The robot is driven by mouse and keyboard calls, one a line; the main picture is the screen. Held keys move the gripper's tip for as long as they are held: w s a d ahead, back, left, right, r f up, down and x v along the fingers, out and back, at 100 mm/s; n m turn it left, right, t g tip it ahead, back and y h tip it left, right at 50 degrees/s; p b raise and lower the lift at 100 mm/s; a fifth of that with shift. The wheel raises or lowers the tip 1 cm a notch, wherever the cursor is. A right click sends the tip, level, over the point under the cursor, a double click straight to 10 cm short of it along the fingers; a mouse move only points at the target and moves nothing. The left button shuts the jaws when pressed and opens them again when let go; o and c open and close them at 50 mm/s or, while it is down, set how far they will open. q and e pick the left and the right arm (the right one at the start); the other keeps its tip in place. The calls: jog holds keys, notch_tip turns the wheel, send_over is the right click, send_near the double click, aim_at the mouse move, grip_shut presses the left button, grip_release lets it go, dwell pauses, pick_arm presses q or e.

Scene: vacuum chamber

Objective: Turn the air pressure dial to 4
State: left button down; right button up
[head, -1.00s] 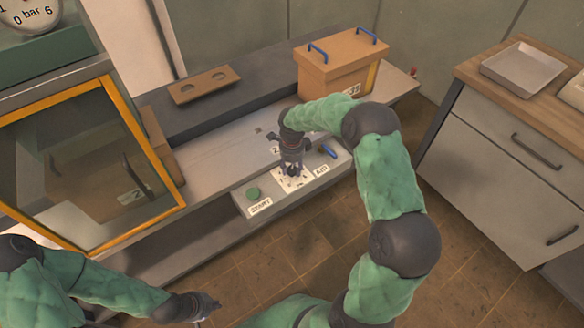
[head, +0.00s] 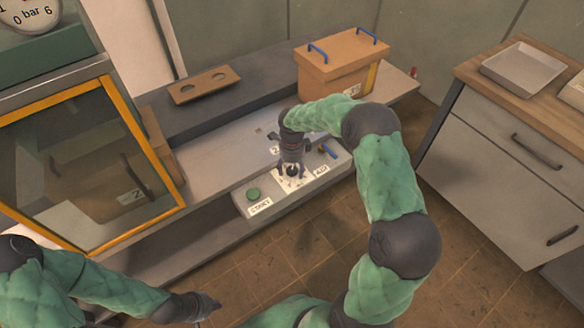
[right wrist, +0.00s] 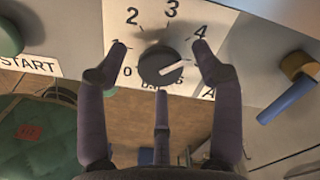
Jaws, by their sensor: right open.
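The air pressure dial (right wrist: 160,66) is a round dark knob on a white plate with numbers around it. Its white mark points right and slightly up, below the 4 (right wrist: 201,31), toward a spot hidden by a finger. My right gripper (right wrist: 160,50) is open, with fingers on both sides of the dial and a third below it. They look apart from the knob. In the head view my right gripper (head: 291,168) is over the control panel (head: 318,186). My left gripper (head: 207,305) is low at the left, away from the panel; its fingers are unclear.
A green START button (head: 253,194) is left of the dial, and a blue-handled lever (right wrist: 287,99) is right of it. The yellow-framed chamber door (head: 85,165) stands at left. An orange box (head: 330,78) stands behind my right arm.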

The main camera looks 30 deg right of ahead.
aim_at(292, 170)
jog(key=shift+r, duration=0.1)
notch_tip(292, 170, up, 12)
dwell(0.5)
pick_arm(q)
jog(key=shift+s, duration=0.1)
dwell(0.4)
